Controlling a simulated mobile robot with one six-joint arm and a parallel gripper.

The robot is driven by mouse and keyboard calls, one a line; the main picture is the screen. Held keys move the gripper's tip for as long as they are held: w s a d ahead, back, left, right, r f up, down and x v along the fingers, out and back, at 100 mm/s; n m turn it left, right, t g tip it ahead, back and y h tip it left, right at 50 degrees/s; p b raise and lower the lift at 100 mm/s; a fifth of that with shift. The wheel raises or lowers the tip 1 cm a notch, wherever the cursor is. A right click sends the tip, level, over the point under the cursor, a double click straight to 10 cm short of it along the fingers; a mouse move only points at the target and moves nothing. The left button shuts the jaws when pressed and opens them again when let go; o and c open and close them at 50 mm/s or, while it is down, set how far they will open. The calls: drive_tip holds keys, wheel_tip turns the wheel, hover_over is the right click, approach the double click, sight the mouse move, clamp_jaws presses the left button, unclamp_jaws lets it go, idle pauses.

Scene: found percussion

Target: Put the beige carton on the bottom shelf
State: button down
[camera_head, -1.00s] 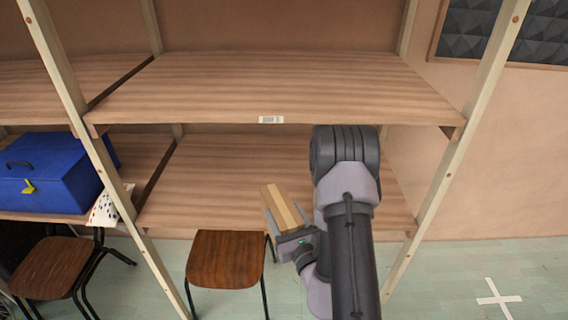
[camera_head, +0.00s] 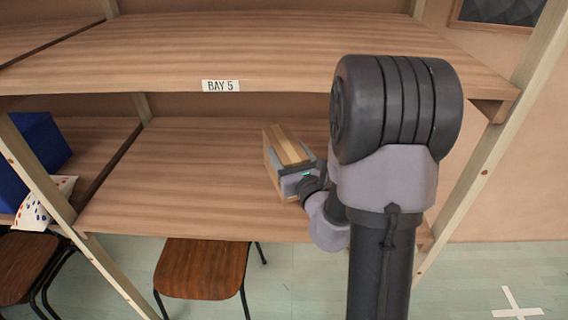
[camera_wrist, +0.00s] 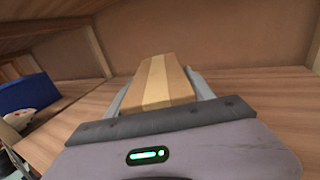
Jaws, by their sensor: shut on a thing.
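The beige carton (camera_head: 286,147), with a lighter stripe along it, is held in my gripper (camera_head: 291,168). In the wrist view the carton (camera_wrist: 161,82) lies between the two fingers of my gripper (camera_wrist: 160,92), which are shut on its sides. The carton is over the bottom shelf (camera_head: 180,180), below the upper shelf labelled BAY 5 (camera_head: 250,65). I cannot tell whether its underside touches the board. My arm hides the right part of the bottom shelf.
A blue box (camera_head: 32,150) and a spotted paper (camera_head: 45,200) are on the neighbouring bay at the left. Wooden posts (camera_head: 480,165) flank the bay. A chair (camera_head: 203,268) stands below the front edge. The bottom shelf is bare left of the carton.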

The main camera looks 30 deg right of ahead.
drive_tip(key=shift+w+d+r+p, duration=0.1)
drive_tip(key=shift+w+d+p, duration=0.2)
drive_tip(key=shift+w+p, duration=0.3)
drive_tip(key=shift+w+d+r+p, duration=0.1)
drive_tip(key=shift+w+d+p, duration=0.15)
drive_tip(key=shift+w+p, duration=0.3)
drive_tip(key=w+d, duration=0.1)
drive_tip(key=w, duration=0.1)
drive_tip(key=w+d+p, duration=0.1)
drive_tip(key=w, duration=0.1)
drive_tip(key=w+d+f, duration=0.1)
drive_tip(key=w+d, duration=0.1)
drive_tip(key=w, duration=0.1)
drive_tip(key=shift+f, duration=0.1)
wheel_tip(320, 180, down, 4)
drive_tip(key=b, duration=0.3)
drive_tip(key=shift+w+d+f, duration=0.1)
drive_tip(key=shift+d, duration=0.05)
drive_tip(key=shift+r, duration=0.3)
drive_tip(key=shift+f, duration=0.25)
drive_tip(key=shift+c, duration=1.9)
unclamp_jaws()
